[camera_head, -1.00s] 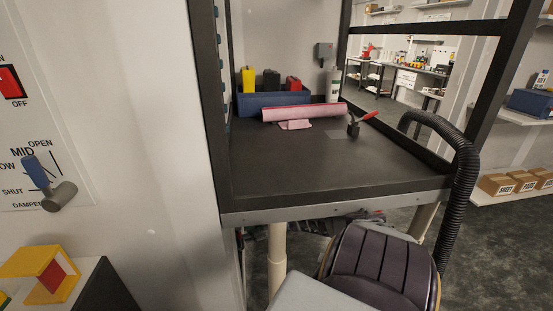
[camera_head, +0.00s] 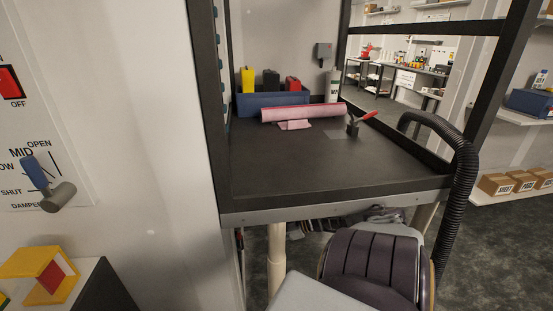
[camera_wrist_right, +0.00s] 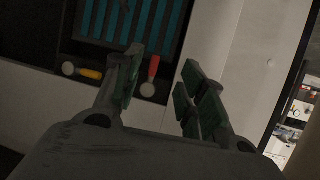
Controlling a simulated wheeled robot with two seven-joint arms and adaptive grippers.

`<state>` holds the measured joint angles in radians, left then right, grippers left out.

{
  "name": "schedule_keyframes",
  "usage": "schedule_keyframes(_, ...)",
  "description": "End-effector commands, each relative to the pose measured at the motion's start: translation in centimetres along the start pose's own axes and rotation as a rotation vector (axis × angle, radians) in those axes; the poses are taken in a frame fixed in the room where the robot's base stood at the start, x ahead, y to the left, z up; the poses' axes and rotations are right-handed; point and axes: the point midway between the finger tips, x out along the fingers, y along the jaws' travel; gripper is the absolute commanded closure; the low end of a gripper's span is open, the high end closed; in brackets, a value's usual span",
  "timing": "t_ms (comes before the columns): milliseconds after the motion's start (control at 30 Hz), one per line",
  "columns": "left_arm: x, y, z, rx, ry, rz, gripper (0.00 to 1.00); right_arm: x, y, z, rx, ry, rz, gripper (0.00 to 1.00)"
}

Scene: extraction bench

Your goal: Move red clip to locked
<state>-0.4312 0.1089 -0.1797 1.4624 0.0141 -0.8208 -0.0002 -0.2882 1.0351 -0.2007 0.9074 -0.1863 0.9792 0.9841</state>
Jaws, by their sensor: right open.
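A red clip (camera_wrist_right: 153,68) shows in the right wrist view. It has a red lever standing almost upright and a pale round knob (camera_wrist_right: 147,89) at its lower end. It sits at the lower edge of a dark-framed panel with teal slats (camera_wrist_right: 125,22). My right gripper (camera_wrist_right: 162,67) is open, with its two fingers on either side of the red clip in the picture. Nothing is between the pads that I can make out, and I cannot tell the depth gap to the clip. Neither gripper shows in the head view.
A yellow clip (camera_wrist_right: 90,73) lies nearly level left of the red one. In the head view, a bench (camera_head: 290,175) holds a pink roll (camera_head: 303,113), a blue bin (camera_head: 262,104) and a red-handled clamp (camera_head: 353,128). A damper lever (camera_head: 45,184) is on the left wall panel.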

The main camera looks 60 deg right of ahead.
Motion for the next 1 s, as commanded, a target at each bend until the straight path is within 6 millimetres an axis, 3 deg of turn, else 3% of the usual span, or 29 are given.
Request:
schedule_keyframes(300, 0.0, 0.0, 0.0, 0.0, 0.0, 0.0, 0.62, -1.5, 0.0, 0.6, 0.0, 0.0, 0.0, 0.59)
schedule_keyframes(1000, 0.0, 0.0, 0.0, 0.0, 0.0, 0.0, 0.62, -1.4, -0.1, 0.8, -0.001, -0.001, 0.008, 0.59)
